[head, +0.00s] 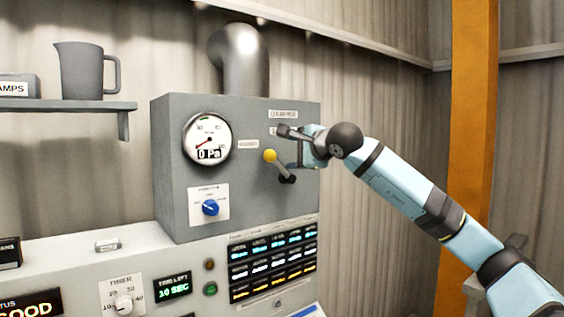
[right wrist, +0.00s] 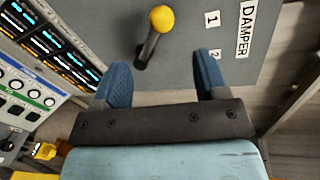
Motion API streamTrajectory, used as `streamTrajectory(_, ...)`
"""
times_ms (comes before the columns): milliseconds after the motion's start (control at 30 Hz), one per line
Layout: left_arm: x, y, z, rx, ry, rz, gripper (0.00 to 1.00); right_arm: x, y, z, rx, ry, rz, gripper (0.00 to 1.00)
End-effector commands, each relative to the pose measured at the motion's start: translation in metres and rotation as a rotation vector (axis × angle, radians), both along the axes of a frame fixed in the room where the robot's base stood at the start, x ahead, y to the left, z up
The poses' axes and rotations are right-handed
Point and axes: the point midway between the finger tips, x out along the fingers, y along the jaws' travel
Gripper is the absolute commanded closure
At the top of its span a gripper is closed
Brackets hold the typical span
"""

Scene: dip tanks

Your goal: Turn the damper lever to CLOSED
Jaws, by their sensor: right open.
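The damper lever (head: 279,167) is a dark handle with a yellow knob on the front of a grey box. Its knob points up and left in the head view, towards a small label (head: 248,144) too blurred to read. The lever also shows in the right wrist view (right wrist: 149,46), with a DAMPER label (right wrist: 246,30) beside it. My right gripper (head: 285,154) is open and empty at the panel. In the right wrist view its fingers (right wrist: 163,70) are apart, with the lever just beyond and between their tips. My left gripper is not in view.
The grey box (head: 250,215) carries a round gauge (head: 208,138) reading 0 Pa and a blue knob (head: 210,208). A metal pipe (head: 243,60) rises behind it. A console (head: 90,265) with displays lies below. A shelf (head: 60,106) holds a grey jug (head: 82,72). An orange post (head: 470,130) stands right.

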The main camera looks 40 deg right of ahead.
Motion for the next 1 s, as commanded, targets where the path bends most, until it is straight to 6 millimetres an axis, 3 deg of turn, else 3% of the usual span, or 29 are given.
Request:
streamTrajectory(233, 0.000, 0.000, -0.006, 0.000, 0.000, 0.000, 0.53, -0.021, 0.002, 0.004, -0.001, 0.000, -0.001, 0.33)
streamTrajectory(833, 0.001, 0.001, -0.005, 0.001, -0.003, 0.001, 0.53, -0.021, 0.003, 0.004, 0.003, 0.001, 0.002, 0.33)
streamTrajectory(933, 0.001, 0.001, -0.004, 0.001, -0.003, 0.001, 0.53, -0.014, 0.014, -0.008, 0.035, 0.019, 0.038, 0.33)
streamTrajectory(1000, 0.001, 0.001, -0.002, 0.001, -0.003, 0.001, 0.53, -0.004, 0.032, -0.028, 0.097, 0.045, 0.099, 0.33)
